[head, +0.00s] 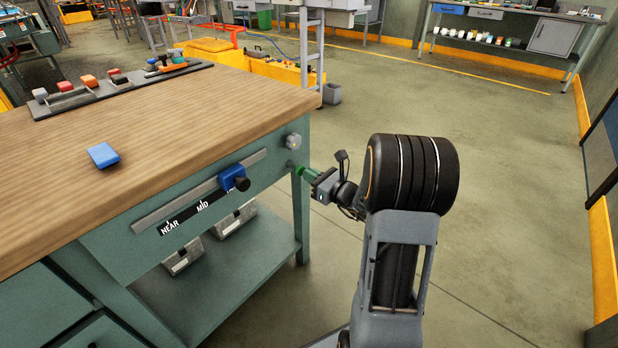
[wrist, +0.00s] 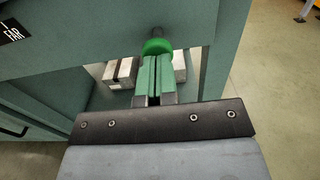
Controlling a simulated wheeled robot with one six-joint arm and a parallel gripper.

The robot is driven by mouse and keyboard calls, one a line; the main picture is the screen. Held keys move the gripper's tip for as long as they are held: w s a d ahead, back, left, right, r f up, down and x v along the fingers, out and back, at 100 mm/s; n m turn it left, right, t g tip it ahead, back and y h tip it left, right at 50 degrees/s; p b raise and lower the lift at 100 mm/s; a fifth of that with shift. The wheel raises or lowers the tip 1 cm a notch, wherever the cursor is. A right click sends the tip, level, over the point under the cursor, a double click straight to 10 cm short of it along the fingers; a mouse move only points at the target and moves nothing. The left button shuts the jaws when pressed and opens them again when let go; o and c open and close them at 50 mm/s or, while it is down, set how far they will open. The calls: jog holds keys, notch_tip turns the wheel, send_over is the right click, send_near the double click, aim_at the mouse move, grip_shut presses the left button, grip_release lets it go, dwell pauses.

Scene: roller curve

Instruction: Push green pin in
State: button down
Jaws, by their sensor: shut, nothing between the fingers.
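The green pin (wrist: 158,46) has a bright green round head on a dark stem, which stands out from the teal bench front in the wrist view. In the head view the green pin (head: 305,172) shows small at the bench's right corner, below a pale knob. My gripper (wrist: 154,60) is shut and empty, its two green-faced fingers side by side and pointing at the pin's head. The fingertips are at or very close to the head; I cannot tell whether they touch. In the head view my gripper (head: 316,176) is in line with the pin, outside the bench.
A blue slider (head: 233,178) with a dark knob sits on a rail marked NEAR and MID. The pale knob (head: 293,141) is just above the pin. A blue block (head: 103,155) lies on the wooden bench top (head: 180,120). Open floor (head: 500,180) lies to the right.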

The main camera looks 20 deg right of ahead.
aim_at(301, 170)
jog(key=shift+w+a, duration=0.15)
jog(key=shift+w, duration=0.15)
jog(key=x, duration=0.2)
jog(key=shift+w+a, duration=0.2)
jog(key=shift+w, duration=0.1)
jog(key=shift+w+r, duration=0.1)
jog(key=shift+r, duration=0.05)
